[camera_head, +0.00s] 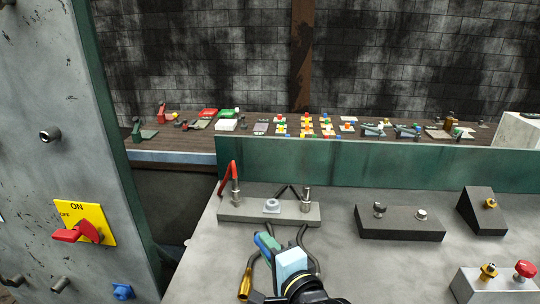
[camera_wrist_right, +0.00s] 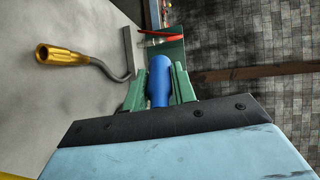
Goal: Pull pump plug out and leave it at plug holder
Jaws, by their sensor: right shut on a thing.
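My right gripper (camera_head: 268,242) reaches up from the bottom centre of the head view, over the grey bench top. Its green fingers (camera_wrist_right: 160,92) are shut on a rounded blue piece, which I take to be the pump plug (camera_wrist_right: 160,70). The plug's far end and any cable on it are hidden. A gold-coloured cable end (camera_head: 245,284) lies left of the gripper; it also shows in the wrist view (camera_wrist_right: 55,53) with a dark curved cable. I cannot tell which fixture is the plug holder. My left gripper is not in view.
A grey block (camera_head: 292,214) with posts, a pale blue fitting (camera_head: 271,205) and a red forked piece (camera_head: 232,172) stands beyond the gripper. Dark blocks (camera_head: 400,224) with fittings stand to the right. A grey panel with a red switch (camera_head: 78,231) and a blue fitting (camera_head: 122,291) is left.

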